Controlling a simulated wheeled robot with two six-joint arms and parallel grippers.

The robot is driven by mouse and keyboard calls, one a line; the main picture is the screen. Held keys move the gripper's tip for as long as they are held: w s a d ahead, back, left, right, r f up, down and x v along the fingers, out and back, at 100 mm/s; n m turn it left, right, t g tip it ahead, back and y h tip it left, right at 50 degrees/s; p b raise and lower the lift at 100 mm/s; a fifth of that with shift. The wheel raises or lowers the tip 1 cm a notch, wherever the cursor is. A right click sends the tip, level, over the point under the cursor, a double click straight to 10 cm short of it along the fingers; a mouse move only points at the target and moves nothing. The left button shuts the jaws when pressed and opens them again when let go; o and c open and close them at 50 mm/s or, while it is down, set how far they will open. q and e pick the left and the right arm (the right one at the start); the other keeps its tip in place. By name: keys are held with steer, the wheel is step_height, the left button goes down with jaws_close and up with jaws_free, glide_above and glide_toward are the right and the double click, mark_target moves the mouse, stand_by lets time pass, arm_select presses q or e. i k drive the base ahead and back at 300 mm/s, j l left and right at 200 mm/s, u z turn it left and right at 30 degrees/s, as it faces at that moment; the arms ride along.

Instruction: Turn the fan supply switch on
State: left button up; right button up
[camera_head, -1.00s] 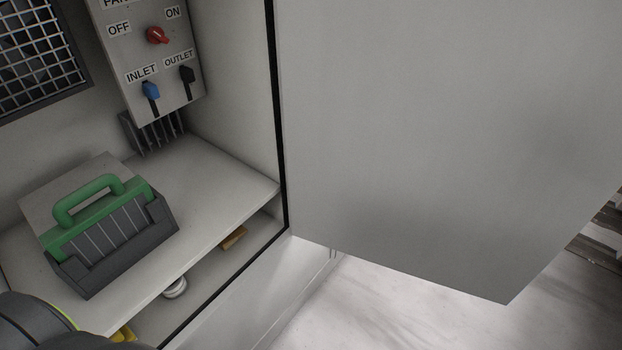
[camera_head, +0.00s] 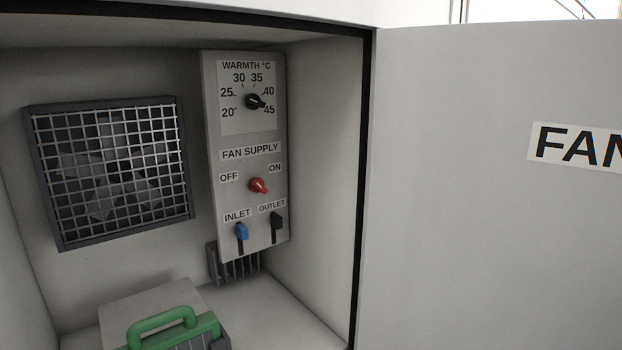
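The fan supply switch is a red rotary knob (camera_head: 259,186) on the grey control panel (camera_head: 214,135) inside the open cabinet. It sits under the "FAN SUPPLY" label (camera_head: 250,151), between "OFF" (camera_head: 229,177) on its left and "ON" (camera_head: 275,169) on its upper right. Its grip slants from upper left to lower right. I cannot tell for sure which setting it marks. Neither of my grippers is in view.
Above is a black warmth dial (camera_head: 255,101). Below are the blue inlet (camera_head: 242,231) and black outlet (camera_head: 277,226) levers. A grilled fan (camera_head: 110,170) is left. A green-handled box (camera_head: 162,322) stands below. The open door (camera_head: 470,220) fills the right side.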

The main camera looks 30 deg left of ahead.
mark_target(257, 185)
steer(key=u, duration=1.35)
